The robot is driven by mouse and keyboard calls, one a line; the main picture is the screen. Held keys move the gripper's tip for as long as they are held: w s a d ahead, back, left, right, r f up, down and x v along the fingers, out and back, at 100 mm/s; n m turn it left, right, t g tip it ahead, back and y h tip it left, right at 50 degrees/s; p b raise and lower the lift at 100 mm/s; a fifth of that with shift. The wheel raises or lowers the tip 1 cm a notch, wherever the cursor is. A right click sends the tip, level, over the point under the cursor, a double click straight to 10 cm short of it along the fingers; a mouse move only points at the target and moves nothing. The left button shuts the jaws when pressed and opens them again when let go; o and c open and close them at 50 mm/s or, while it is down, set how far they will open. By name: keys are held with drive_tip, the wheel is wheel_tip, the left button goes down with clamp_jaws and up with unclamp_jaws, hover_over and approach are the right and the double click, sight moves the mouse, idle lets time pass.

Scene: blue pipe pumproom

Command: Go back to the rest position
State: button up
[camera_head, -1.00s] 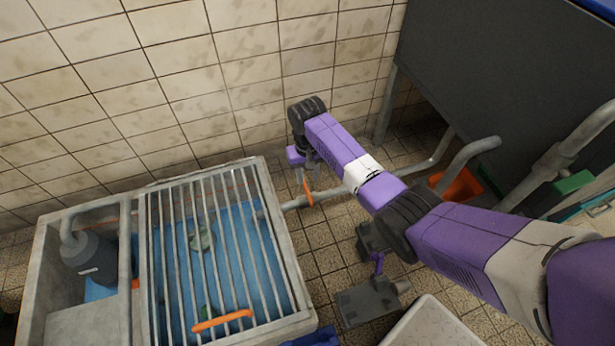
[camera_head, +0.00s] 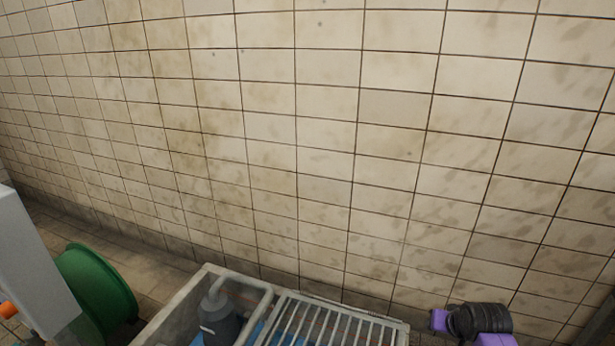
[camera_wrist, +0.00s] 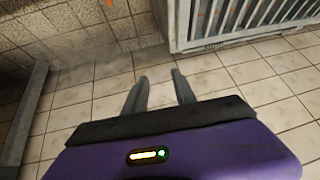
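My gripper (camera_wrist: 161,82) shows in the wrist view with its two grey fingers apart and bare floor tiles between and beyond them. It is open and holds nothing. In the head view only a purple and black part of my arm shows at the bottom right edge, to the right of the basin's grate. The fingers cannot be made out there.
A concrete basin (camera_head: 175,318) with a metal grate (camera_head: 340,324) and a dark pump (camera_head: 219,322) stands at the bottom against the tiled wall (camera_head: 330,150). A green drum (camera_head: 98,287) is at left. The wrist view shows a barred grate (camera_wrist: 235,18) and open floor.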

drive_tip(key=s+a+r+t, duration=0.7)
drive_tip(key=s+a+t, duration=0.1)
drive_tip(key=s+a, duration=0.45)
drive_tip(key=s+a+r+n, duration=0.1)
drive_tip(key=s+r, duration=0.3)
drive_tip(key=s, duration=0.8)
drive_tip(key=s+a+r+n+y, duration=0.15)
drive_tip(key=s+r, duration=0.25)
drive_tip(key=s, duration=0.8)
drive_tip(key=s+a+r+n+h, duration=0.1)
drive_tip(key=s+a+r, duration=0.15)
drive_tip(key=s, duration=0.95)
wheel_tip(320, 180, up, 27)
drive_tip(key=p, duration=2.6)
drive_tip(key=shift+d, duration=0.4)
drive_tip(key=shift+y, duration=0.25)
